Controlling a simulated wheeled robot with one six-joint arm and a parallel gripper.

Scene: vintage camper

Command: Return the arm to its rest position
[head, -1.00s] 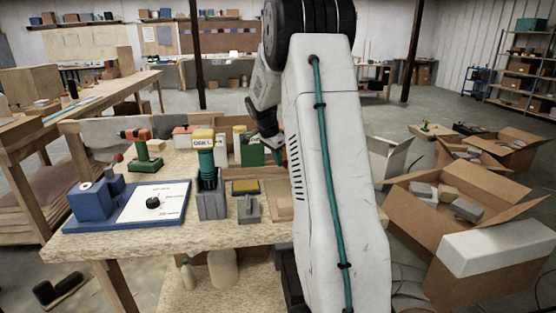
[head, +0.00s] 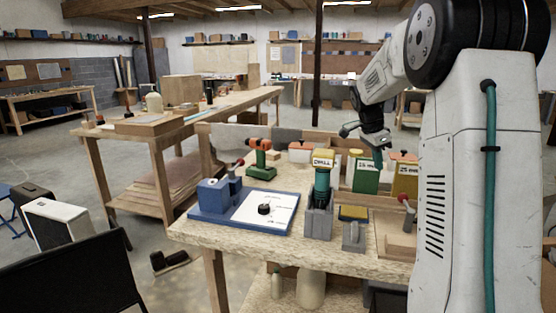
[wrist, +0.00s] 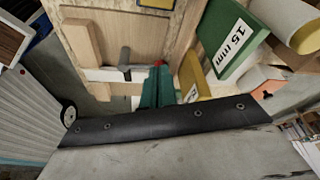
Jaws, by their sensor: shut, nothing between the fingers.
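My gripper (head: 378,157) hangs at the end of my bent white arm, above the back right of the workbench (head: 190,230). Its teal fingers are together and empty. In the head view they overlap the green 15 mm box (head: 366,178). In the wrist view the fingers (wrist: 158,88) point down toward the bench, with the green box (wrist: 240,40) close to the right. Whether they touch anything below is hard to tell.
An orange-and-green drill (head: 260,160), a blue base with a white plate (head: 265,212), a grey block (head: 354,235) and a yellow 25 mm box (head: 404,176) are nearby.

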